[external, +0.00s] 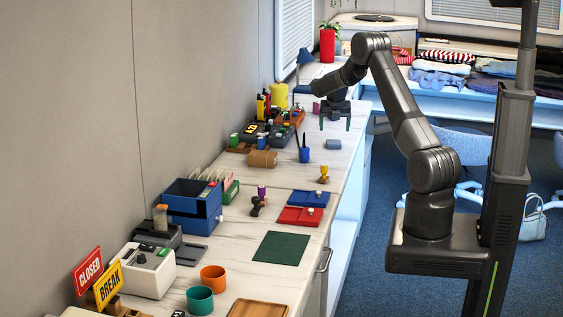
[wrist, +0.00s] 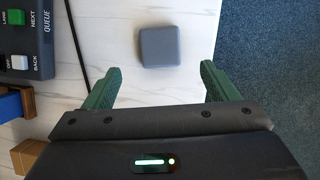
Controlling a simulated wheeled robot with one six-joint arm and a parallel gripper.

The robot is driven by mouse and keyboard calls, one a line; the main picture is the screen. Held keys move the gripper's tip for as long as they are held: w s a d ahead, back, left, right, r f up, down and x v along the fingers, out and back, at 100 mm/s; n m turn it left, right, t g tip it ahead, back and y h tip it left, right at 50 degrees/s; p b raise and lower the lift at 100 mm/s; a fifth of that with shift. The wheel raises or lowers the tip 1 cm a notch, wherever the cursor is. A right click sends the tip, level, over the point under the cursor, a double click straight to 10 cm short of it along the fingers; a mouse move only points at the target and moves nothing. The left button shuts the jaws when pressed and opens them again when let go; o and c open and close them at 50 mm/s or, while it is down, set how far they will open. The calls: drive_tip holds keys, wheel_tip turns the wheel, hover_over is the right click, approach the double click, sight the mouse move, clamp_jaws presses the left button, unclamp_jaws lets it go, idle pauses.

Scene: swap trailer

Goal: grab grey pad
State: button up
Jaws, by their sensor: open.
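The grey pad (wrist: 161,47) is a small rounded square lying flat on the white counter near its edge. In the wrist view it is ahead of my gripper, between the lines of the two fingers and apart from them. It also shows in the external view as a small grey block (external: 333,144) near the counter's right edge. My gripper (wrist: 160,84) has green fingers, spread open with nothing between them.
A dark control box (wrist: 25,40) with buttons and a black cable lie left of the pad. A blue pen holder (external: 304,154) and a yellow-handled stamp (external: 324,173) stand nearby. The counter (wrist: 110,20) around the pad is clear; its edge drops to blue carpet (wrist: 262,50).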

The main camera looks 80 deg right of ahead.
sight(334, 141)
drive_tip(key=shift+p+x, duration=0.55)
drive_tip(key=shift+x, duration=3.25)
drive_tip(key=shift+d, duration=0.2)
drive_tip(key=c, duration=1.1)
